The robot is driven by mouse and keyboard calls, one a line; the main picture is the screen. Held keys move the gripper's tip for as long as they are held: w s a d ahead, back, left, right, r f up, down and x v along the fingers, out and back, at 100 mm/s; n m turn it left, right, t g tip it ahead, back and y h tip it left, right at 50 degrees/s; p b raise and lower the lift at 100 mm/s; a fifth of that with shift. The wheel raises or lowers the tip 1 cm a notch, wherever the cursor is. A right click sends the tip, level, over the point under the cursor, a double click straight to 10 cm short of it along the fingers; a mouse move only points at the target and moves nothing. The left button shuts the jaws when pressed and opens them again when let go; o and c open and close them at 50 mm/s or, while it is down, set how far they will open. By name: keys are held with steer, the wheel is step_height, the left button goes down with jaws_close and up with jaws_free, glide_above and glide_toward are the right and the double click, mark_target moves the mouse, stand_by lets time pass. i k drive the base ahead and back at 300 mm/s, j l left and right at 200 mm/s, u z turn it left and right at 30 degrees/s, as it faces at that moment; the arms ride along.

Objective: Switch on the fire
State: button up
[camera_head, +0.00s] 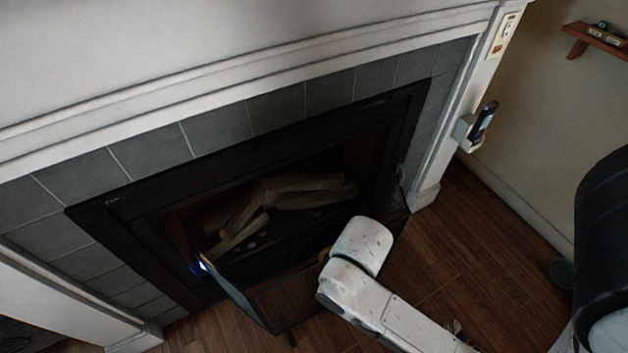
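The fireplace (250,143) has a black frame set in grey tiles with a white surround. Pale logs (290,195) lie inside, and I see no flames on them. A small blue-white light (202,266) glows at the lower left of the opening. A panel (240,298) stands tilted out from the lower front, seemingly open. A cream switch plate (503,36) is on the right side of the white surround. My white arm reaches in from the bottom, in front of the fireplace's lower right. My gripper does not show.
A holder with a dark handset-like device (482,124) juts from the surround's right side. A small wooden shelf (600,40) is on the right wall. Wooden floor (455,225) is clear right of the fireplace. A large dark rounded shape fills the right edge.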

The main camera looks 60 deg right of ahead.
mark_target(508, 29)
steer(key=z, duration=2.2)
